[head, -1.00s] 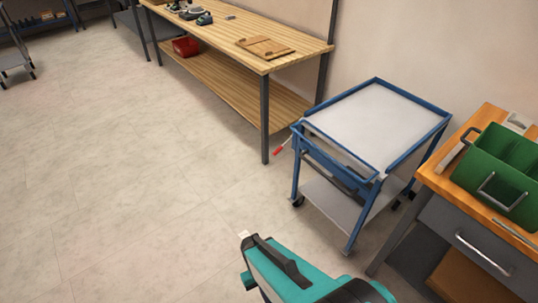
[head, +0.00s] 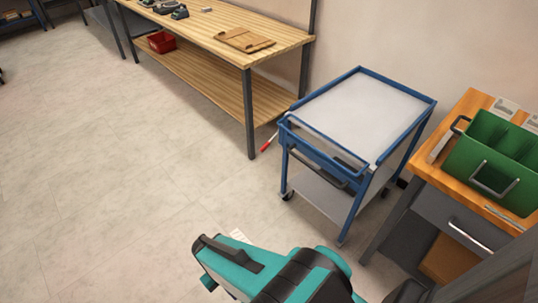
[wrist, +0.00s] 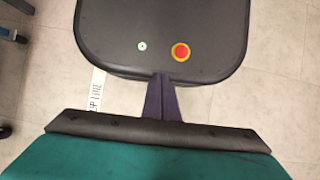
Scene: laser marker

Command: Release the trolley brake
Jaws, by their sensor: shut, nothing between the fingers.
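The trolley (head: 361,106) has a blue frame, a pale grey top and a lower shelf on castors. It stands upright right of the middle in the head view. A thin lever with a red grip (head: 266,146) sticks out low at its left side, and its inner end is hidden by the frame. In the wrist view my gripper (wrist: 160,79) shows as two dark fingers, shut together and empty. They are apart from the lever, which I cannot make out in that view. My teal and black arm fills the bottom of the head view.
A long wooden bench (head: 230,33) stands behind and left of the trolley. A workbench with a wooden top (head: 450,180) and a green caddy (head: 490,163) stands close on the right. A printed label (head: 239,236) lies on the floor. Floor at the left is clear.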

